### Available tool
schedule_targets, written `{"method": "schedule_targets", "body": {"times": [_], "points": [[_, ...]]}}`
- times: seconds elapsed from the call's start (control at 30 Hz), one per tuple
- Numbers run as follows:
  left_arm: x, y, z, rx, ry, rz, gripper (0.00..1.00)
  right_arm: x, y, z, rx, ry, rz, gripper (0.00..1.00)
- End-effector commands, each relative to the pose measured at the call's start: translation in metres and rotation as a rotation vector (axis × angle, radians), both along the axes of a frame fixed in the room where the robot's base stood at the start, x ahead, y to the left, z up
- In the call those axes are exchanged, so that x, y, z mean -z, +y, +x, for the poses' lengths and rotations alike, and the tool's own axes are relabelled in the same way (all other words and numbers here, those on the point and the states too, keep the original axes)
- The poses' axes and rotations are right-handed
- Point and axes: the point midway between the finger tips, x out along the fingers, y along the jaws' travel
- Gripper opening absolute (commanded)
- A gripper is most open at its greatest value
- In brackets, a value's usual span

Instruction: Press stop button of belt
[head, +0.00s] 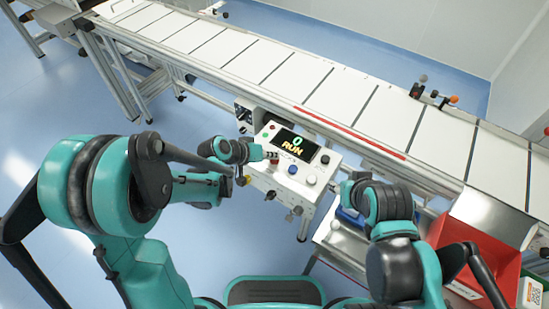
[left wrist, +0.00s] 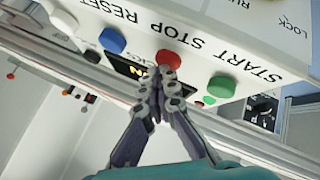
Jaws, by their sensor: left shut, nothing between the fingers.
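The belt's control box (head: 325,165) has a lit display (head: 293,145) reading "0 RUN". In the left wrist view its panel appears upside down, with a red button (left wrist: 168,57) beside the word STOP. A green button (left wrist: 221,87) is by START and a blue button (left wrist: 112,40) by RESET. My left gripper (head: 268,155) is shut and empty at the panel. In the left wrist view its closed fingertips (left wrist: 158,78) overlap the red button's near edge; I cannot tell whether they touch it. My right gripper (head: 348,188) is right of the box, its fingers mostly hidden.
A long white conveyor belt (head: 300,75) runs behind the box, with a red strip (head: 350,132) along its near edge. A red bin (head: 470,260) stands at the belt's right end. Small knobs (head: 270,195) stick out from the box's front. Blue floor is open at left.

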Motion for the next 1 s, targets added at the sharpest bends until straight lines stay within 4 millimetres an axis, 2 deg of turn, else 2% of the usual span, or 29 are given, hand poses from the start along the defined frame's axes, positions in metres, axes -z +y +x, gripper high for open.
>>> {"method": "schedule_targets", "body": {"times": [0.33, 0.7, 1.0], "points": [[-0.002, 0.0, 0.0, 0.001, 0.001, 0.0, 0.0, -0.002, 0.0, 0.0, 0.0, 0.0, 0.0, 0.4], [-0.021, 0.0, 0.0, 0.001, 0.001, 0.0, 0.0, -0.016, 0.0, 0.0, 0.0, 0.0, 0.0, 0.4], [-0.021, 0.0, 0.0, 0.0, 0.0, 0.0, 0.0, -0.016, 0.0, 0.0, 0.0, 0.0, 0.0, 0.4]]}}
